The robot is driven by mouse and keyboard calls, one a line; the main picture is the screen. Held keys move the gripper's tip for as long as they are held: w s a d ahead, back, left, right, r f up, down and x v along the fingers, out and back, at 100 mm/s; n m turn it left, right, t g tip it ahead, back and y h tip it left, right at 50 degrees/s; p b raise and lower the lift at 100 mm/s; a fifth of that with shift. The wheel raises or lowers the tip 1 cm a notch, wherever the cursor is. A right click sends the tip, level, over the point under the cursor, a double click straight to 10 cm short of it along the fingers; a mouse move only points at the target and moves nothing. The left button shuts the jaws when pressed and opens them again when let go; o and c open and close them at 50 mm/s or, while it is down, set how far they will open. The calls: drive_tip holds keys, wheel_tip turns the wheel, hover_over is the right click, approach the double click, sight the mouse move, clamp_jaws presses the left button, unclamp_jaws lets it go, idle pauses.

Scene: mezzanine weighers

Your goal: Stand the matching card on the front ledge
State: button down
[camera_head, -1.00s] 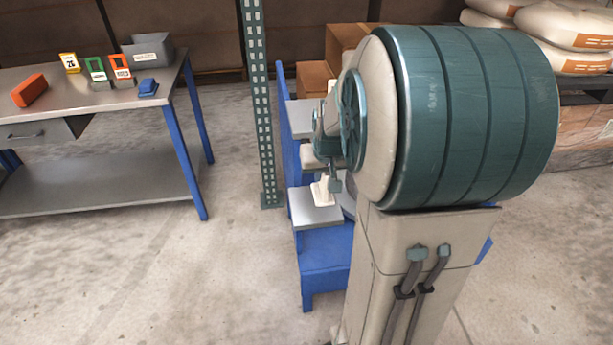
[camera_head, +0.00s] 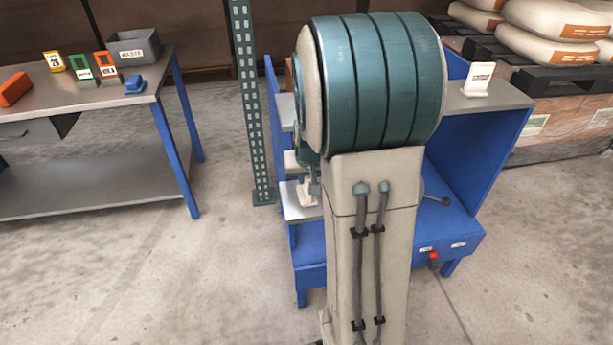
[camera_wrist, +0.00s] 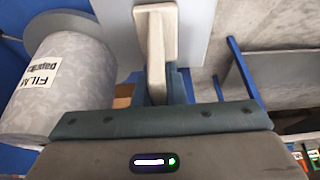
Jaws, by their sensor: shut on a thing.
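My gripper (camera_wrist: 158,92) is shut on a cream card (camera_wrist: 157,45), seen nearly edge-on with its wider foot in the wrist view. The card is over a pale grey ledge (camera_wrist: 196,20); I cannot tell if its foot touches it. In the head view the held card (camera_head: 305,194) shows in part at the low front ledge (camera_head: 290,206) of the blue stand, beside my arm. Its face is hidden. Another white card (camera_head: 478,80) with dark print stands upright on the stand's upper right shelf (camera_head: 510,97).
A roll labelled FILM (camera_wrist: 60,85) lies left of my gripper. A green post (camera_head: 250,110) stands nearby.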

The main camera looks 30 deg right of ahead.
drive_tip(key=c, duration=1.5)
unclamp_jaws()
drive_tip(key=shift+f, duration=0.1)
drive_tip(key=shift+s+r+p, duration=0.1)
drive_tip(key=shift+r+p, duration=0.25)
drive_tip(key=shift+r, duration=0.2)
drive_tip(key=p+v, duration=0.2)
drive_tip(key=v, duration=0.9)
drive_tip(key=s+a+f+n+g+y, duration=0.1)
drive_tip(key=s+a+n+g, duration=0.1)
drive_tip(key=s+a, duration=1.1)
drive_tip(key=shift+s+n, duration=0.6)
drive_tip(key=shift+s, duration=0.55)
